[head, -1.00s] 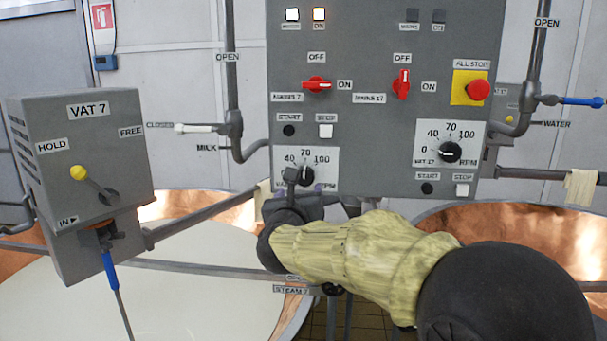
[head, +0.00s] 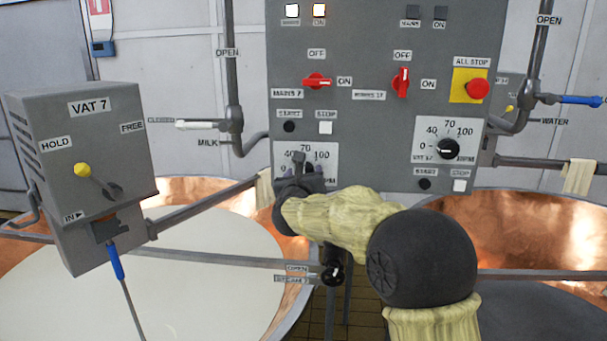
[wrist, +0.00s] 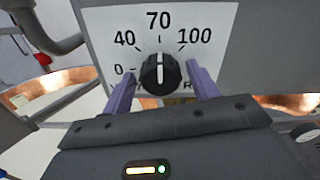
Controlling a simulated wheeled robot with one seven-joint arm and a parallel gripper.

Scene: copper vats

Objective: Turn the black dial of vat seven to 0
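The black dial (wrist: 160,73) of vat seven shows in the wrist view on a white plate (wrist: 205,18) marked 0, 40, 70, 100. Its white pointer line stands upright, toward 70. My gripper (wrist: 162,79) is open, with one purple finger to the left of the dial and one to the right. Gaps show between the fingers and the dial. In the head view my gripper (head: 301,168) covers the dial and the lower part of its plate (head: 328,150). How deep the fingertips reach along the dial is hard to tell.
A similar dial (head: 448,149) for vat 17 is to the right. START (head: 289,127) and STOP (head: 325,128) buttons sit just above my gripper. The red mains 7 switch (head: 316,81) points to ON. The ALL STOP button (head: 478,89) is at upper right. A steam valve (head: 333,273) is below.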

